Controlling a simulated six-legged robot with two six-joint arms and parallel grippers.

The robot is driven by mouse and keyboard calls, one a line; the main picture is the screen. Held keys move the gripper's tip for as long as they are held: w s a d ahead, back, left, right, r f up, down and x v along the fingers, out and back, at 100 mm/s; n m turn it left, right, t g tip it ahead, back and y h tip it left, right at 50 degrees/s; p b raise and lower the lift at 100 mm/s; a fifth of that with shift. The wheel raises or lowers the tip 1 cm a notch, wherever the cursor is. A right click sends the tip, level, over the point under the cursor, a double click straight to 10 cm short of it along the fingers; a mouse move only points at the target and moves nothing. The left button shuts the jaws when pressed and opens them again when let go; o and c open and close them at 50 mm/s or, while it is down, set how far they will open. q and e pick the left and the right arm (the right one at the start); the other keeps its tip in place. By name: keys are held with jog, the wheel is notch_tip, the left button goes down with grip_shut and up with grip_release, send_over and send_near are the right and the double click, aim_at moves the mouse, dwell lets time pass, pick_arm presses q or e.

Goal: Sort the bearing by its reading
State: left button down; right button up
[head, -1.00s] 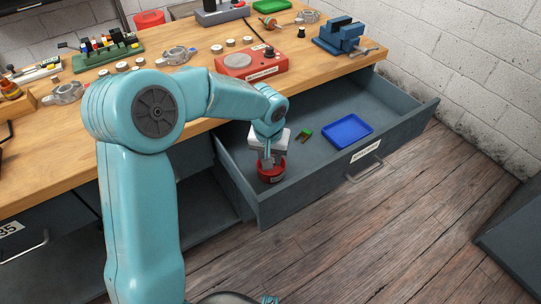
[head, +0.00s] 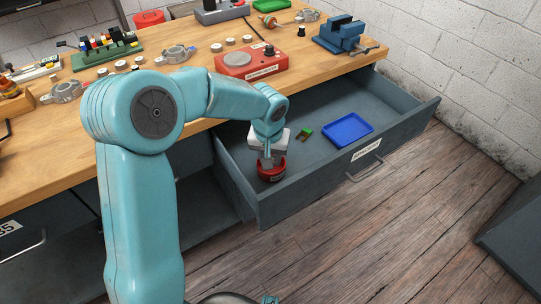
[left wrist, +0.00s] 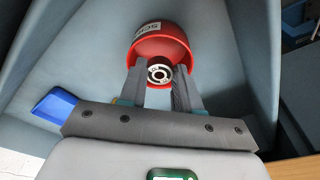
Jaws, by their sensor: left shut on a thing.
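My left gripper (head: 267,162) reaches down into the open drawer, its fingers at the red bowl (head: 272,176). In the left wrist view my left gripper (left wrist: 160,85) is shut on a small ring-shaped bearing (left wrist: 159,73), seen end-on between the fingertips. The bearing is over or inside the mouth of the red bowl (left wrist: 163,36); I cannot tell whether it touches the bottom. The bowl has a white label, only partly readable. A red tester box (head: 252,62) with a round grey plate stands on the bench. My right gripper is not in view.
The drawer (head: 395,110) also holds a blue tray (head: 347,130) and a small green item (head: 305,132). On the wooden bench (head: 60,175) stand a blue vise (head: 340,36), a green rack (head: 105,55) and several metal parts. The drawer's middle is mostly clear.

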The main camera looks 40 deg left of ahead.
pick_arm(q)
jog(key=shift+f, duration=0.1)
dwell(0.6)
jog(key=c, duration=0.7)
grip_release()
jog(key=c, duration=0.4)
jog(key=shift+r+p, duration=2.65)
jog(key=shift+r, duration=1.4)
